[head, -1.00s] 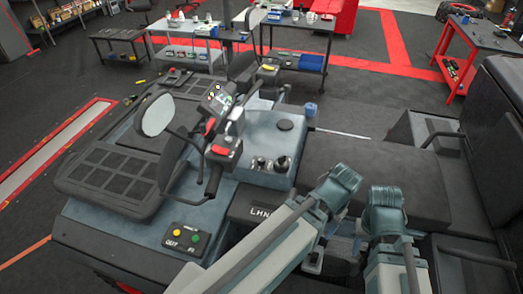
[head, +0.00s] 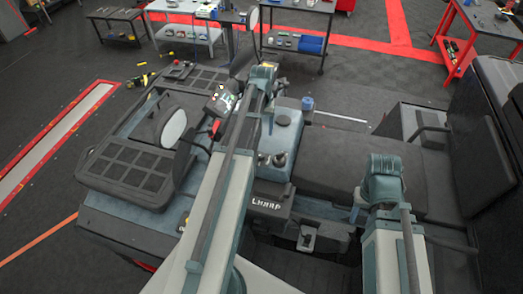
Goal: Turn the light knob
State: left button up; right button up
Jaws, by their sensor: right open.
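The vehicle's blue-grey console (head: 284,133) is in the middle of the head view. Two small dark knobs, a left one (head: 263,159) and a right one (head: 280,158), stand on its near part; I cannot tell which, if either, is the light knob. My right gripper (head: 307,238) is a small dark shape below the console, near the seat's front edge, apart from the knobs. It is open, with nothing seen in it. My left arm reaches across the vehicle beside the console and covers part of it; its gripper is hidden.
A round mirror (head: 173,128) and a handlebar with a red part (head: 216,128) stand left of the console. The long dark seat (head: 365,160) lies to the right. Workbenches, one with blue bins (head: 312,45), stand far behind.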

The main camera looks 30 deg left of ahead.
aim_at(262, 155)
pick_arm(q)
jog(key=shift+f+b, duration=6.95)
grip_shut()
